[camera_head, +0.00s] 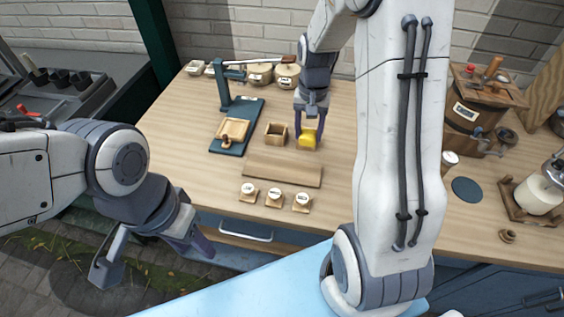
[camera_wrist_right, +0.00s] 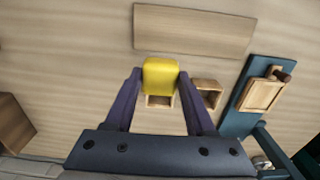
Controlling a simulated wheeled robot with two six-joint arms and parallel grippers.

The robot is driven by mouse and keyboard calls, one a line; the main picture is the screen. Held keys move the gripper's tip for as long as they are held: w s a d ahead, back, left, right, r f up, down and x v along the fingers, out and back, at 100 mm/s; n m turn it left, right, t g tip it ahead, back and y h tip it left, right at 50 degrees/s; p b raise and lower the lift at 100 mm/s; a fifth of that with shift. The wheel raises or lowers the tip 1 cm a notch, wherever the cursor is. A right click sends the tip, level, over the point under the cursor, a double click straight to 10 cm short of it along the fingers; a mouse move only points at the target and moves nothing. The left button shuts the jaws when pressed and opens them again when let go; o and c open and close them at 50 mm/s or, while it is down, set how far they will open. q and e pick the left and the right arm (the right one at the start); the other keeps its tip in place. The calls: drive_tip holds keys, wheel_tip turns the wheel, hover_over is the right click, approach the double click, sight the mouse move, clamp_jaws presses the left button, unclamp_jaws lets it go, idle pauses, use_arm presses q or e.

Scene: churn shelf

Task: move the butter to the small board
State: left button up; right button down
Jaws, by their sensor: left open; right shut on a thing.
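The yellow butter block (camera_head: 308,138) is held between the fingers of my right gripper (camera_head: 309,120). The butter also shows in the right wrist view (camera_wrist_right: 160,76), between the purple fingers. A wooden box (camera_wrist_right: 160,101) shows partly behind the butter there; the butter hides much of it, and I cannot tell whether they touch. A plain flat wooden board (camera_head: 283,172) lies bare in front of the butter and also shows at the top of the right wrist view (camera_wrist_right: 194,30). My left gripper (camera_head: 150,257) is open and empty, off the table's front left.
An open wooden box (camera_head: 276,134) stands left of the butter. A blue stand (camera_head: 238,120) with a wooden tray (camera_head: 233,129) is further left. A wooden churn (camera_head: 474,105) stands right.

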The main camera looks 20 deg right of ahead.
drive_tip(key=a+f, duration=0.1)
drive_tip(key=a, duration=0.1)
drive_tip(key=a+f, duration=0.1)
drive_tip(key=a, duration=0.1)
drive_tip(key=a+f+p, duration=0.1)
drive_tip(key=a+f, duration=0.1)
drive_tip(key=a, duration=0.1)
drive_tip(key=shift+f, duration=0.1)
wheel_tip(320, 180, down, 4)
drive_tip(key=shift+a+r+p, duration=0.1)
drive_tip(key=shift+p, duration=0.25)
drive_tip(key=shift+f, duration=0.25)
drive_tip(key=shift+c, duration=1.2)
unclamp_jaws()
drive_tip(key=shift+w, duration=0.1)
